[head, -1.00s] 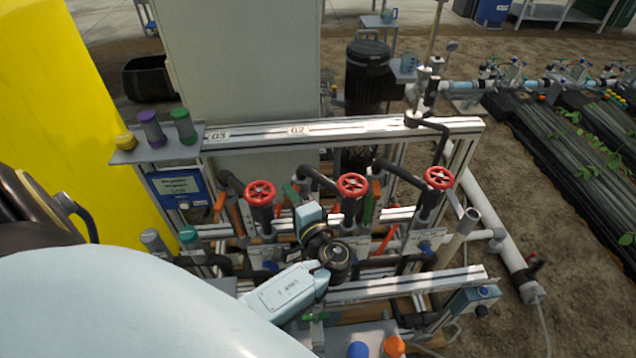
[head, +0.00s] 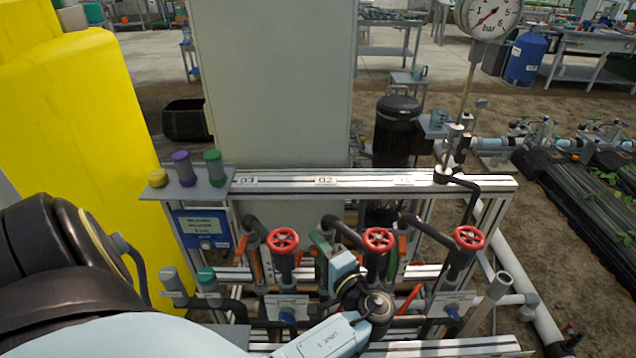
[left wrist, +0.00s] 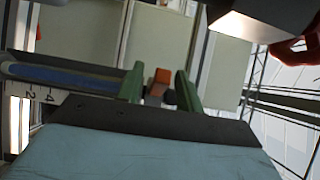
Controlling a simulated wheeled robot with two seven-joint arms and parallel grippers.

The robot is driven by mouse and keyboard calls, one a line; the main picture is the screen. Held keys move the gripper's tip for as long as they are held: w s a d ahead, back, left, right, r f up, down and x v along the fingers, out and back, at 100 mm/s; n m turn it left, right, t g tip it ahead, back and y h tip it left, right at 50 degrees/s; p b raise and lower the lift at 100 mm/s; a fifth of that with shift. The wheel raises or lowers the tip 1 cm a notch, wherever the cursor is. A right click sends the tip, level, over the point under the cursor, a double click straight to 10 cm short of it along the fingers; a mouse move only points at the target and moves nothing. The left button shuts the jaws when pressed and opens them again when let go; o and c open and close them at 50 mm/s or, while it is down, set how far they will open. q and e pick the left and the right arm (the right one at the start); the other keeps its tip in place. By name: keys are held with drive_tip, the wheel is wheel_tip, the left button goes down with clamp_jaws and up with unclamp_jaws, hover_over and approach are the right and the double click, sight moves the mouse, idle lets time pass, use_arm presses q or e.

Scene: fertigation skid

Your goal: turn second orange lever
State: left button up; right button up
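My left gripper (head: 321,246) is in the head view, among the pipes between the left and middle red handwheels. In the left wrist view its two green fingers (left wrist: 159,88) stand apart, with the orange tip of a lever (left wrist: 158,80) between them and a narrow gap on each side. In the head view that lever is mostly hidden by my gripper. Another orange lever (head: 257,265) stands upright at the left, and one more (head: 402,246) is right of the middle handwheel. My right gripper is not in view.
Red handwheels (head: 283,240), (head: 378,239) and (head: 469,238) top the dark valves close to my arm. An aluminium rail (head: 400,183) with number labels runs behind them. A yellow block (head: 85,150) stands at the left. A pressure gauge (head: 490,18) is at the top right.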

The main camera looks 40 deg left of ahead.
use_arm(q)
drive_tip(key=v, duration=1.2)
